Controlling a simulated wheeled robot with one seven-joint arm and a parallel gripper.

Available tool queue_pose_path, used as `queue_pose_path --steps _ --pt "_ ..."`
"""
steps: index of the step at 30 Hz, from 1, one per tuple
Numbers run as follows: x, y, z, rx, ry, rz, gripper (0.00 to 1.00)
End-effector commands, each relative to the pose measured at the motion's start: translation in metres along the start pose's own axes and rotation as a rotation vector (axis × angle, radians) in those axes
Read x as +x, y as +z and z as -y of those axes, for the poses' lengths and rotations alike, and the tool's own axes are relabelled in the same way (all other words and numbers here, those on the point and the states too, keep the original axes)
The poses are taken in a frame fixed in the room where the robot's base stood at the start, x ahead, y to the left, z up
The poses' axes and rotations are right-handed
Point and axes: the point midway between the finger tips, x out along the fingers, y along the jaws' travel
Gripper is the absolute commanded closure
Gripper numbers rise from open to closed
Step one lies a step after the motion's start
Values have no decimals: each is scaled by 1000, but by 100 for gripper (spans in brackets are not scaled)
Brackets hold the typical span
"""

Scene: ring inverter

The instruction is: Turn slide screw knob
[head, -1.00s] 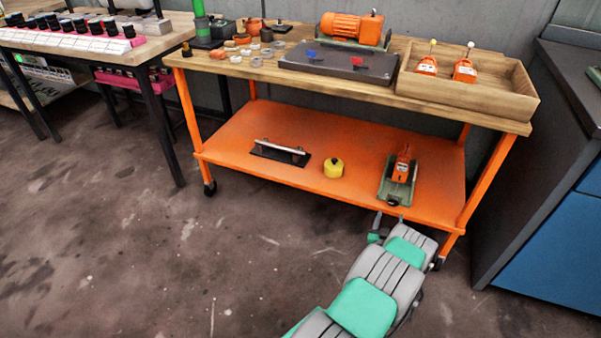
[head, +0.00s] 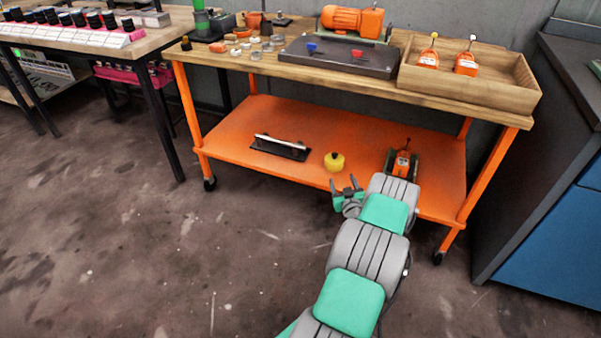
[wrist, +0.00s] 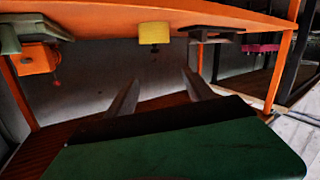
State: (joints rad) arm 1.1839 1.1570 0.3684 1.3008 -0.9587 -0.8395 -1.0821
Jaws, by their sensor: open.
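A yellow round knob-like piece (head: 334,162) stands on the orange lower shelf. In the wrist view, where the scene appears upside down, it is the yellow block (wrist: 154,33) at top centre. An orange device on a green base (head: 402,162) sits to its right on the shelf, partly hidden by my arm. It also shows in the wrist view (wrist: 36,58) at upper left. I cannot tell which of these carries the slide screw knob. My gripper (head: 344,182) is open and empty at the shelf's front edge, apart from the yellow piece. Its two fingers show in the wrist view (wrist: 162,78).
A black plate with a light bar handle (head: 281,147) lies left of the yellow piece on the orange shelf (head: 235,135). The wooden tabletop (head: 240,70) above holds a motor (head: 352,20), small rings and a tray (head: 480,93). An orange leg (head: 485,185) stands at right.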

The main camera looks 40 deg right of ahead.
Motion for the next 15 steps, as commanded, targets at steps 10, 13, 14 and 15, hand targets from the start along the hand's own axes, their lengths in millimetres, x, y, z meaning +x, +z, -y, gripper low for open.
queue_pose_path --steps 10,13,14,15 --pt "18 -43 68 -20 -186 54 38" --pt "19 -54 89 -27 -239 78 38" --pt "20 -58 95 -29 -253 83 38" --pt "20 -62 103 -32 -273 94 38"
